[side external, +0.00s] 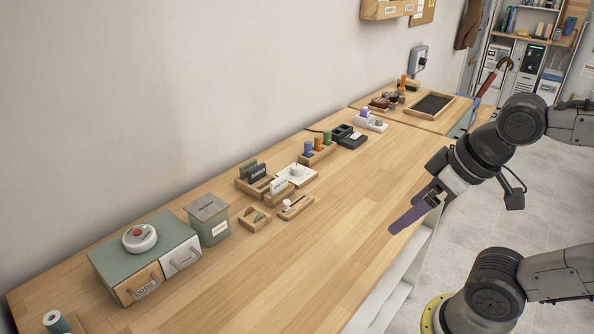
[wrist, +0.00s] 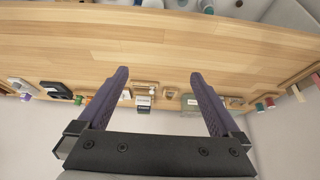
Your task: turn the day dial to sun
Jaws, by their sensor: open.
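A white square plate with a round white knob (side external: 296,171) stands toward the wall in the middle of the wooden counter in the side view. It may be the day dial, but its markings are too small to read. My gripper (side external: 405,220) is over the counter's front edge, well to the right of that plate and apart from everything. In the wrist view my gripper (wrist: 160,73) shows two purple fingers spread wide with nothing between them. I cannot make out the dial in the wrist view.
A green drawer unit (side external: 115,262) with a red-centred white round device (side external: 139,237) and a grey-green tin (side external: 208,230) stand at left. Small wooden holders (side external: 254,221) surround the plate. A black-panelled board (side external: 433,104) lies at the far end. The counter's front half (side external: 330,240) is clear.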

